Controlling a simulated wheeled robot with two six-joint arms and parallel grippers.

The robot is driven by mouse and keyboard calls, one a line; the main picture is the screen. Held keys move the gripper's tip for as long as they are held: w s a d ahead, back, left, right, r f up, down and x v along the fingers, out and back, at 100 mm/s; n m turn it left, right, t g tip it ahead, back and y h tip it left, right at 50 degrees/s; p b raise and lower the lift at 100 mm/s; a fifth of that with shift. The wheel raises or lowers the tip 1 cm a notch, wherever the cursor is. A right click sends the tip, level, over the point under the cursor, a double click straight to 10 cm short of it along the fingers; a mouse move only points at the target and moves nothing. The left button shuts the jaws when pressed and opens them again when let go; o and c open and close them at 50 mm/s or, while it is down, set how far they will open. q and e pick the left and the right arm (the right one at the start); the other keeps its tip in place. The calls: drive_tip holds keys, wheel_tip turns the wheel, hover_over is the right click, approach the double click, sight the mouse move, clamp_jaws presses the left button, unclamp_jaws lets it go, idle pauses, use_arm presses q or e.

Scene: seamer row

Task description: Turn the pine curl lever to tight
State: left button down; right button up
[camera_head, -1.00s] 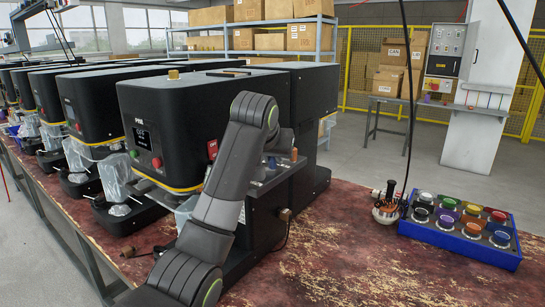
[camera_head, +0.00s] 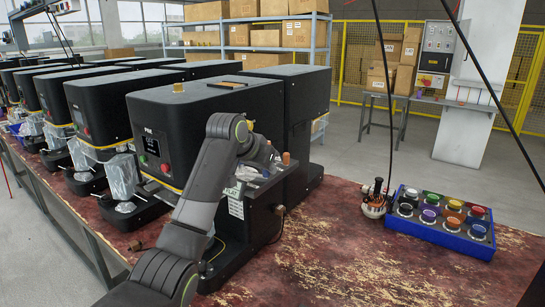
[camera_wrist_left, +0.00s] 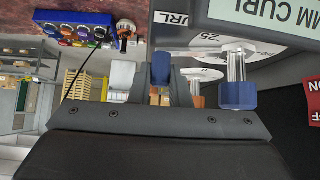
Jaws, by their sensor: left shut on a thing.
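The black seamer (camera_head: 200,115), whose front label seems to read PINE, stands left of centre in the head view. Its side panel carries knobs and a label plate (camera_head: 235,203). My left arm covers part of the panel and hides its gripper there. In the left wrist view my left gripper (camera_wrist_left: 160,78) is shut on a blue knob (camera_wrist_left: 160,68). A CURL label (camera_wrist_left: 172,18) is close by. A second blue knob (camera_wrist_left: 237,95) on a metal shaft is to the right, apart from the fingers. Which lever position is set cannot be read. My right gripper is out of view.
A blue tray (camera_head: 440,240) of coloured pots sits on the worn red bench (camera_head: 330,270), with a small tool holder (camera_head: 375,205) beside it. More seamers stand in a row at left. The bench front at right is clear.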

use_arm(q)
drive_tip(key=shift+s+a+r+m+g+h+p, duration=0.15)
drive_tip(key=shift+s+m+g+h+p, duration=0.15)
drive_tip(key=shift+m+p, duration=0.2)
drive_tip(key=shift+s+a+m+g+h+p, duration=0.2)
drive_tip(key=shift+m+h+p, duration=0.2)
drive_tip(key=shift+m, duration=0.2)
drive_tip(key=shift+s+m, duration=0.2)
drive_tip(key=shift+m, duration=0.2)
drive_tip(key=shift+s+a+m+g+h+p, duration=0.1)
drive_tip(key=shift+s+m+g+h+p, duration=0.05)
drive_tip(key=shift+m+g+h+p, duration=0.2)
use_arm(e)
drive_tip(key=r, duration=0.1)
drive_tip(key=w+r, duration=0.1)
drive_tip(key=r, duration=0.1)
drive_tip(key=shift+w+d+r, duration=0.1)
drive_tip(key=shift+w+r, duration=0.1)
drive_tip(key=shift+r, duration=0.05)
use_arm(q)
drive_tip(key=c, duration=1.4)
unclamp_jaws()
drive_tip(key=shift+o, duration=0.2)
drive_tip(key=shift+a, duration=0.1)
